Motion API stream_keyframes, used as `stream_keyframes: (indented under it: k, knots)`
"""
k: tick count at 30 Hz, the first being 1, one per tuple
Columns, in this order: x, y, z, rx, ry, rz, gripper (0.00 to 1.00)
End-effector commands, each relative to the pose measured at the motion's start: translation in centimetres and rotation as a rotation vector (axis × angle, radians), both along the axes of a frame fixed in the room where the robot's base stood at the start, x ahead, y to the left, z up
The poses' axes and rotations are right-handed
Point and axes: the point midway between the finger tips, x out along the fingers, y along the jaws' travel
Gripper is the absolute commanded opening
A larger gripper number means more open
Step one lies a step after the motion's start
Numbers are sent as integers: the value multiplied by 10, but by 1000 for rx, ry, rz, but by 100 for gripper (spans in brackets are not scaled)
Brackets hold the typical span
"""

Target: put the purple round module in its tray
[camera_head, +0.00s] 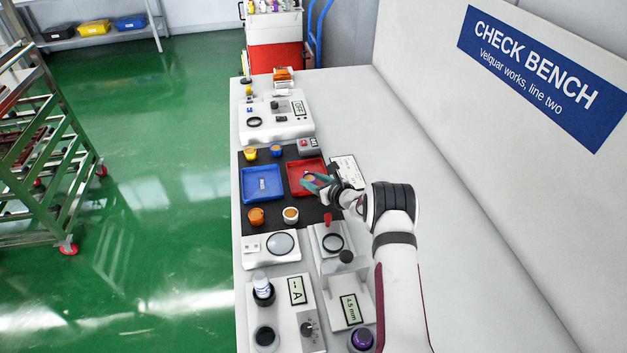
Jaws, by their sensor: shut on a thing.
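A purple round piece (362,338) sits in a dark round holder at the bottom edge of the view, partly cut off. My gripper (312,181) is far from it, over the red tray (300,166). It is shut on a small piece with an orange-tan top (309,178), mostly hidden by the teal fingers. I cannot tell whether this piece touches the tray floor. A blue tray (263,196) lies to the left, with a pale label and no module visible in it. Both trays lie on a black mat (273,229).
Yellow (250,154) and blue (276,150) pieces stand behind the trays; orange (256,217) and white, orange-topped (290,215) ones stand in front. The bench's right side is clear.

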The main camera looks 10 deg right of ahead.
Motion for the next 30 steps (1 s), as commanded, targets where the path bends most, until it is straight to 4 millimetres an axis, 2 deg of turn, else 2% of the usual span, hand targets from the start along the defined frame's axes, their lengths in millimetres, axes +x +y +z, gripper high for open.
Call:
stream_keyframes:
  k: [5,6,10,11,21,23,30]
  knots:
    - [0,0,-2,0,0,0,0]
    - [0,0,-3,0,0,0,50]
    - [0,0,-2,0,0,0,74]
    - [0,0,-2,0,0,0,76]
    - [-2,-2,2,1,0,0,76]
    - [-10,-5,6,1,0,0,76]
    - [-64,-28,30,1,0,-3,76]
